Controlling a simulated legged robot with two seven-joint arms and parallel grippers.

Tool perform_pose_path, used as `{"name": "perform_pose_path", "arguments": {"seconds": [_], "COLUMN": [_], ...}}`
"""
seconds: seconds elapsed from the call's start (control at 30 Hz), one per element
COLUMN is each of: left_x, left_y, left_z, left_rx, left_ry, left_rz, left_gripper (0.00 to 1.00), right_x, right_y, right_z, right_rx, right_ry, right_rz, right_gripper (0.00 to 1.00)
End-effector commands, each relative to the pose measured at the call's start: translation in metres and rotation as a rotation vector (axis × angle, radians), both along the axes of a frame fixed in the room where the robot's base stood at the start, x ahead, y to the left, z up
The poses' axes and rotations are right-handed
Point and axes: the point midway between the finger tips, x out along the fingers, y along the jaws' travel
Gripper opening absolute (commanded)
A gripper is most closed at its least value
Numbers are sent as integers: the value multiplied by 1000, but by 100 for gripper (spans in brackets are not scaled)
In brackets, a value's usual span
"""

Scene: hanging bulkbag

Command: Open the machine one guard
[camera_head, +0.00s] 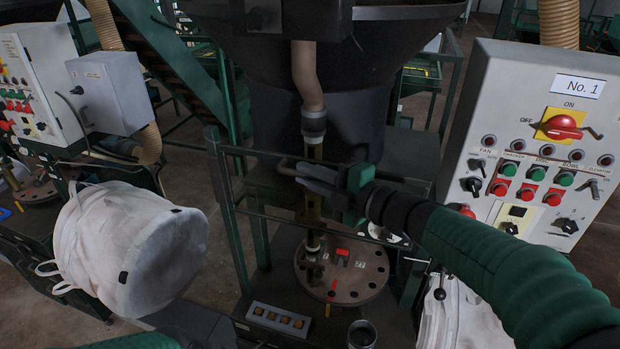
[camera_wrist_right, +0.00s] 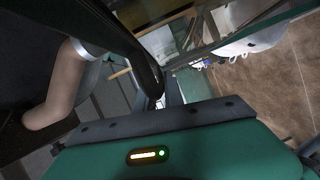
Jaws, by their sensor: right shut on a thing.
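The machine one guard (camera_head: 229,210) is a green-framed panel with thin rails in front of the round turntable (camera_head: 340,270), in the middle of the head view. My right gripper (camera_head: 300,174) reaches in from the right and is shut on the guard at its upper rail, where the fingers hide the exact spot held. In the right wrist view a dark finger (camera_wrist_right: 148,75) lies along the frame. The guard stands upright across the front of the turntable. My left gripper is not in view.
The No. 1 control panel (camera_head: 540,140) stands close on the right, beside my right arm. A white bulk bag (camera_head: 130,245) hangs at the left. A small button box (camera_head: 278,319) and a metal cup (camera_head: 362,334) sit below the turntable. A hopper (camera_head: 320,50) is above.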

Motion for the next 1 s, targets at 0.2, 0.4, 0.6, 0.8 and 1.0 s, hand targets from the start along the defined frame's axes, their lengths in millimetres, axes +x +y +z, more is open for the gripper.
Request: {"name": "perform_pose_path", "arguments": {"seconds": [0.2, 0.4, 0.6, 0.8, 1.0], "left_x": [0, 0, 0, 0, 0], "left_y": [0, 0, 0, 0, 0], "left_z": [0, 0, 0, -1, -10], "left_rx": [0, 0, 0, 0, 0], "left_ry": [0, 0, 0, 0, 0], "left_rz": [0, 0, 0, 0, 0], "left_gripper": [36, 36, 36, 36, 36], "right_x": [0, 0, 0, -1, -22], "right_y": [0, 0, 0, -2, -28], "right_z": [1, 0, 0, 0, 1], "right_rx": [1, 1, 1, 0, 0], "right_ry": [0, 1, 1, 1, -2], "right_rz": [0, 0, 0, -1, -5], "right_gripper": [0, 24, 34, 34, 34]}}
